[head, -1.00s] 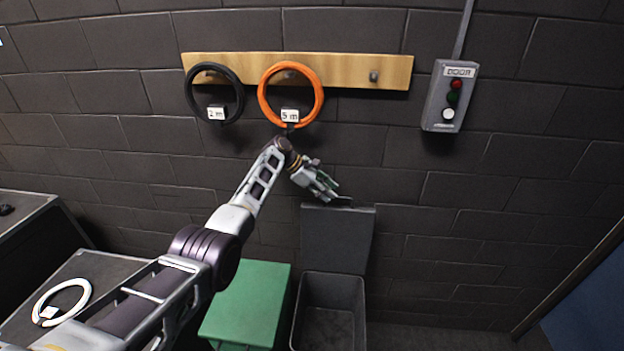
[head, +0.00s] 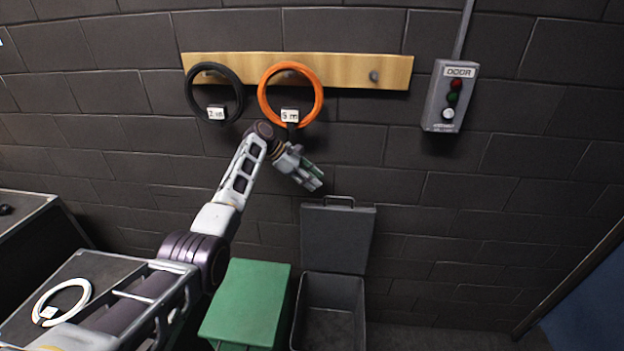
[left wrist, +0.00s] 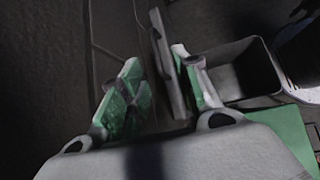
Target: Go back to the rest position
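My left gripper (head: 314,181) hangs in front of the wall, just below the orange cable coil (head: 264,95) and above the raised lid of the grey bin. In the left wrist view its two green-padded fingers (left wrist: 155,90) stand apart with a gap between them, and nothing is held. The bin lid shows behind the fingers there. My right gripper is in neither view.
A black coil (head: 190,97) and the orange coil hang on a wooden rail (head: 345,70); its right peg is bare. A door button box (head: 437,98) is on the wall at right. Below are a green box (head: 245,300), the open bin (head: 333,290) and a white coil (head: 40,301).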

